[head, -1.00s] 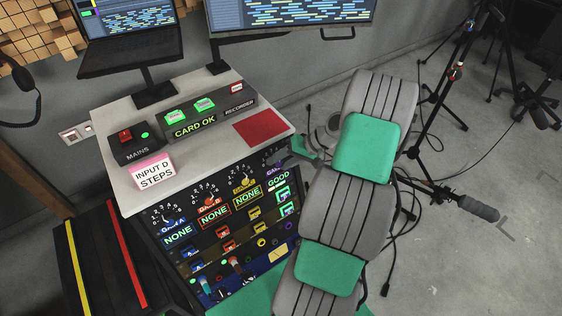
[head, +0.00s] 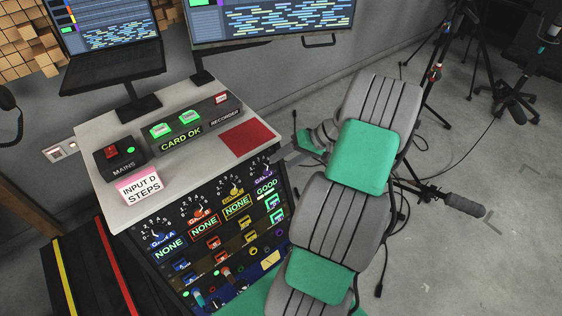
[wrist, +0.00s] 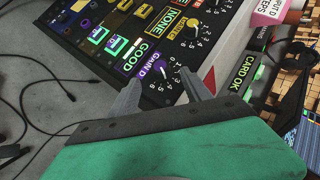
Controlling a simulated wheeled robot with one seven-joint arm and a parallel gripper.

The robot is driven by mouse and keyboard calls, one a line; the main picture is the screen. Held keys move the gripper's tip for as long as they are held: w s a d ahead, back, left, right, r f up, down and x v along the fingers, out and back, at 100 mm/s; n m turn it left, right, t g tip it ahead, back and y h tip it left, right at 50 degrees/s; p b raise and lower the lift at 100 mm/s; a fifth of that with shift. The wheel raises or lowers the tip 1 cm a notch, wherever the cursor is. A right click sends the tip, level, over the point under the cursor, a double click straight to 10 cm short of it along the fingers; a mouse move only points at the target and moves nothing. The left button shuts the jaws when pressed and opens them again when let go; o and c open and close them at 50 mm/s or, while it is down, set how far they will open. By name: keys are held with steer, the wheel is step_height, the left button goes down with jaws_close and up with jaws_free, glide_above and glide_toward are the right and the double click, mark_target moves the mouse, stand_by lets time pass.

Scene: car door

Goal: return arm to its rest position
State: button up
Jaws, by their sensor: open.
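My gripper (head: 284,153) is at the right edge of the console in the head view, partly hidden behind my grey and green arm. In the wrist view my gripper (wrist: 163,88) has its two grey fingers spread apart with nothing between them. Past the fingers is the console panel (wrist: 105,60), with the purple GAIN D knob (wrist: 157,72) near the fingertips and the GOOD label (wrist: 150,50) beside it. I cannot see any contact. My arm stands bent to the right of the console in the head view.
The console's pale top (head: 185,170) carries the MAINS box (head: 120,153), CARD OK unit (head: 180,130), red pad (head: 247,139) and INPUT D STEPS block (head: 139,188). A microphone on a stand (head: 463,204) and cables lie right. Grey floor (head: 450,265) is open at lower right.

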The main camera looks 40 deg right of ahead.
steer(key=w+a+r+n+g+h+p, duration=0.25)
steer(key=a+r+p, duration=0.45)
steer(key=a+r, duration=0.9)
steer(key=s+a+r+n+h+p, duration=0.2)
steer(key=s+a+r+h+p, duration=0.2)
steer(key=s+a+r, duration=0.5)
steer(key=shift+s+a+p, duration=0.2)
steer(key=shift+s+p, duration=0.25)
steer(key=shift+s, duration=0.4)
steer(key=shift+r+n, duration=0.15)
steer(key=shift+n, duration=0.1)
